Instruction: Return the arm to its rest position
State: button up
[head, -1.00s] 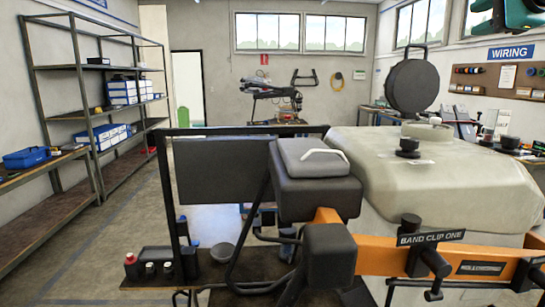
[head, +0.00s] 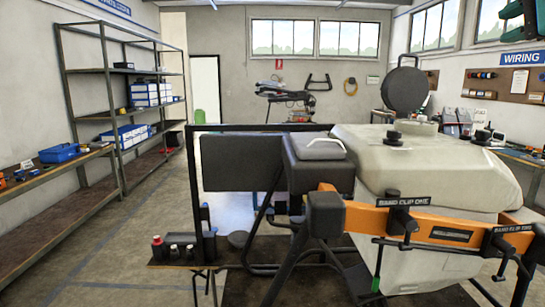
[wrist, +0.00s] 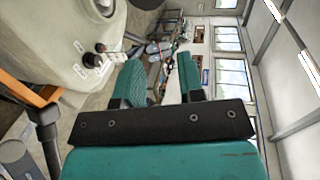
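My gripper (wrist: 160,70) shows in the wrist view with its two teal fingers apart. The gap between them is empty, with only the distant room behind. A teal part of my arm (head: 516,22) shows at the top right corner of the head view, raised and cut off by the edge. The spray drone's pale tank (head: 440,170) stands below and apart from it, with an orange band (head: 365,217) across its front. In the wrist view the tank (wrist: 60,50) lies to the left of the fingers.
A dark frame (head: 195,190) and small bottles (head: 158,243) stand at the drone's left. Metal shelves (head: 122,70) and a bench (head: 60,180) line the left wall. A wiring board (head: 505,85) hangs on the right wall. The floor (head: 120,250) at left is clear.

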jog(key=s+a+f+n+g+y+b, duration=0.2)
jog(key=s+a+f+n+g, duration=0.3)
jog(key=a+f, duration=0.6)
jog(key=s+a+f+n+g+y+b, duration=0.25)
jog(key=a+f+n, duration=0.45)
jog(key=a+f, duration=0.45)
jog(key=s+a+f+n+g, duration=0.2)
jog(key=s+f+n, duration=0.2)
jog(key=s+f, duration=0.2)
jog(key=s+a+f+n+g+b, duration=0.1)
jog(key=s+a+f+n+g, duration=0.1)
jog(key=s+f, duration=0.5)
jog(key=s+a+f+n+g, duration=0.2)
jog(key=s+f+n+g, duration=0.1)
jog(key=s+f+n, duration=0.3)
jog(key=shift+s+a+f+g+b, duration=0.15)
jog(key=shift+s+f+g+b, duration=0.2)
jog(key=shift+s+f, duration=0.55)
jog(key=shift+r+h, duration=0.15)
jog(key=shift+h, duration=0.1)
